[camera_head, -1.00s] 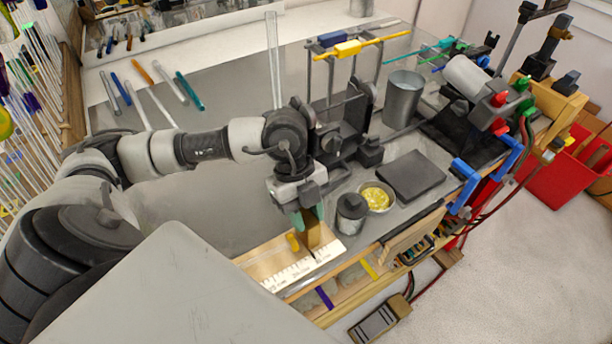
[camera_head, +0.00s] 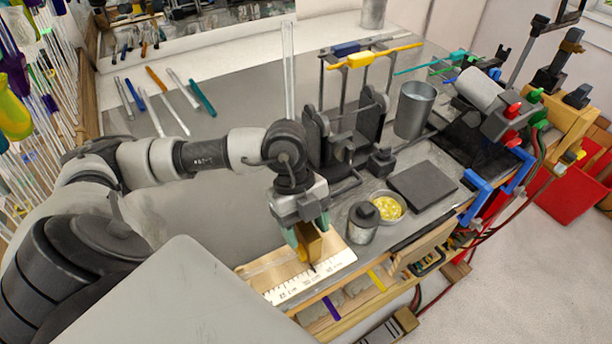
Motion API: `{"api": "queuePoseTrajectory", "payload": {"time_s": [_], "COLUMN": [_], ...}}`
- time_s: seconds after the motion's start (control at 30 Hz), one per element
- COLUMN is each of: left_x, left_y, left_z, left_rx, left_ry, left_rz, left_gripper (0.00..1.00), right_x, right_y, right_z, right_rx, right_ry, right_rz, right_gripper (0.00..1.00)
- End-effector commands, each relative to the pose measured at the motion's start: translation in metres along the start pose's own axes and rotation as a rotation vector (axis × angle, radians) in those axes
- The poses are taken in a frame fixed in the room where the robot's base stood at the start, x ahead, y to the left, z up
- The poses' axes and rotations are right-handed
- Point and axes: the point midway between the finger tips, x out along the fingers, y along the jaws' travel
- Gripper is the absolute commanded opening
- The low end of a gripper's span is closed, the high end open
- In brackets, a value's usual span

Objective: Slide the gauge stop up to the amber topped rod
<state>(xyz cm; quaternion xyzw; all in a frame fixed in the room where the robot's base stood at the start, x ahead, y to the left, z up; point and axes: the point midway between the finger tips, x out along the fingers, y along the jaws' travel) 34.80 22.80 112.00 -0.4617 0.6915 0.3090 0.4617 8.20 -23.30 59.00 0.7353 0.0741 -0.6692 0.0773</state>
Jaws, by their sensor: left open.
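The gauge stop, a brown block (camera_head: 312,245), stands on the pale wooden gauge board with a white ruled scale (camera_head: 312,278) at the front edge of the bench. My left gripper (camera_head: 306,231) is over the stop, pointing down. Its two teal fingertips are apart, one on each side of the block; I cannot tell whether they touch it. An orange-ended rod (camera_head: 157,80) lies among other colour-ended rods on the bench at the back left; whether it is the amber topped rod is unclear. My right gripper is not in view.
A dark jar (camera_head: 362,222) and a dish of yellow bits (camera_head: 387,207) stand close right of the gripper. Behind are a dark flat pad (camera_head: 422,187), a metal cup (camera_head: 415,109) and a rack with a yellow rod (camera_head: 375,57). The bench middle left is clear.

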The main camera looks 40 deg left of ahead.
Motion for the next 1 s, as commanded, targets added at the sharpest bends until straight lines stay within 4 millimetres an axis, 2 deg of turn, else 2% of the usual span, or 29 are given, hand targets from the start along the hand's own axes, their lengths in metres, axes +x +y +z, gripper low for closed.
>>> {"api": "queuePoseTrajectory", "payload": {"time_s": [0.17, 0.6, 0.8, 1.0], "left_x": [-0.010, -0.091, -0.107, -0.109], "left_y": [-0.001, 0.001, 0.002, 0.002], "left_z": [0.001, 0.001, 0.001, 0.000], "left_rx": [0.000, 0.001, -0.001, -0.001], "left_ry": [-0.002, -0.002, 0.000, 0.000], "left_rz": [-0.004, -0.006, -0.002, 0.000], "left_gripper": [0.57, 0.57, 0.57, 0.57], "right_x": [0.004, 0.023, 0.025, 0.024], "right_y": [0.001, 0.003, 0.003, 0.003], "right_z": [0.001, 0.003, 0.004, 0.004], "right_rx": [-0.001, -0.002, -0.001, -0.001], "right_ry": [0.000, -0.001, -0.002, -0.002], "right_rz": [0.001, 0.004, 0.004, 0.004], "right_gripper": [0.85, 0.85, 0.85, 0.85]}}
